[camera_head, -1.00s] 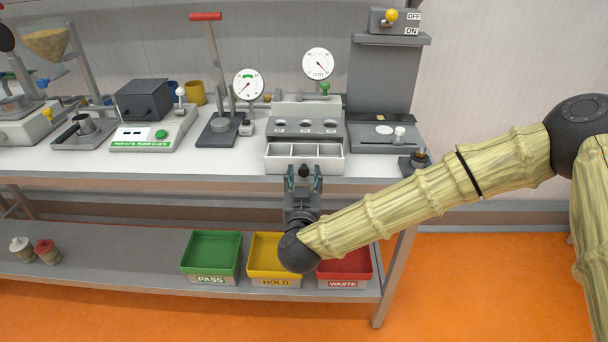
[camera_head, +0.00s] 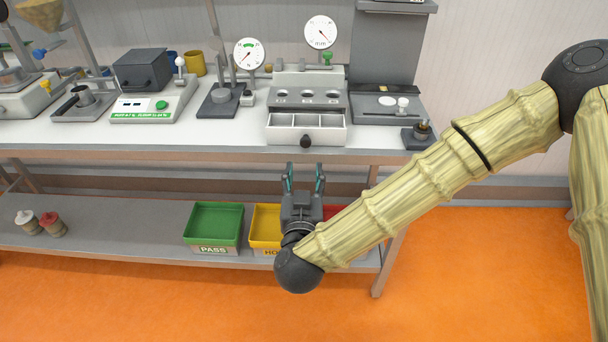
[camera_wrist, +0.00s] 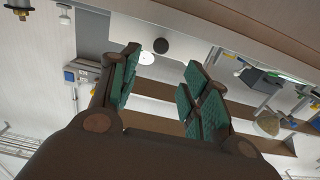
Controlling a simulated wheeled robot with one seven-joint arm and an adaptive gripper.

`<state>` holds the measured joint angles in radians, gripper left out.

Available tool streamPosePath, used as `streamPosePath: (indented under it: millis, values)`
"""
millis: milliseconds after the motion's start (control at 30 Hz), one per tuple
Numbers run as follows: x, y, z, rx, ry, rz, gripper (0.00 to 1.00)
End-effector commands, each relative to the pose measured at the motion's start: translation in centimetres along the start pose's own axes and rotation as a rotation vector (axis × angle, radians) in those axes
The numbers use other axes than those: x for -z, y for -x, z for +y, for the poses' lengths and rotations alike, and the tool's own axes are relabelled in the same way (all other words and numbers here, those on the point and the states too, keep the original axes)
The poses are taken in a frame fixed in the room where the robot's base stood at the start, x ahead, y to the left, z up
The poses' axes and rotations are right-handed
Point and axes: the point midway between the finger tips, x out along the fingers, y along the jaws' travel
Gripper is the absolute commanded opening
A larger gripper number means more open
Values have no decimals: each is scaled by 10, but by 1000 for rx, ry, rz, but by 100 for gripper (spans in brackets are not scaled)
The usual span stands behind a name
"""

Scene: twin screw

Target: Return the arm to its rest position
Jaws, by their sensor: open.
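My gripper (camera_head: 304,180) is open and empty in the head view, its dark fingers with teal pads pointing towards the bench. It is in front of the bench, below the height of the worktop, and apart from the drawer's dark knob (camera_head: 305,141). In the wrist view my gripper (camera_wrist: 160,85) shows both fingers spread with nothing between them. My arm reaches in from the right, with its wrist low in front of the bins.
The bench top (camera_head: 215,138) carries a compartment drawer unit (camera_head: 277,135), dial gauges and other devices. On the lower shelf stand the green PASS bin (camera_head: 213,220), the yellow HOLD bin (camera_head: 262,224) and a partly hidden red bin (camera_head: 333,211). Orange floor is clear in front.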

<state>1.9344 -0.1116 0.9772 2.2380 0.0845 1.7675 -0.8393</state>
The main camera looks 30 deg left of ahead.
Motion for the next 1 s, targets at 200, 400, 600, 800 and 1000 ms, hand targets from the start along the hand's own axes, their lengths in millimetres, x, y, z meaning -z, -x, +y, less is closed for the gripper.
streamPosePath:
  millis: [200,400,600,800,1000]
  values:
    - [0,0,0,0,0,0,47]
    - [-22,2,9,16,-1,-46,47]
    - [-108,24,49,68,-25,-247,47]
    - [-200,71,103,82,-74,-502,47]
    - [-274,138,162,46,-135,-761,47]
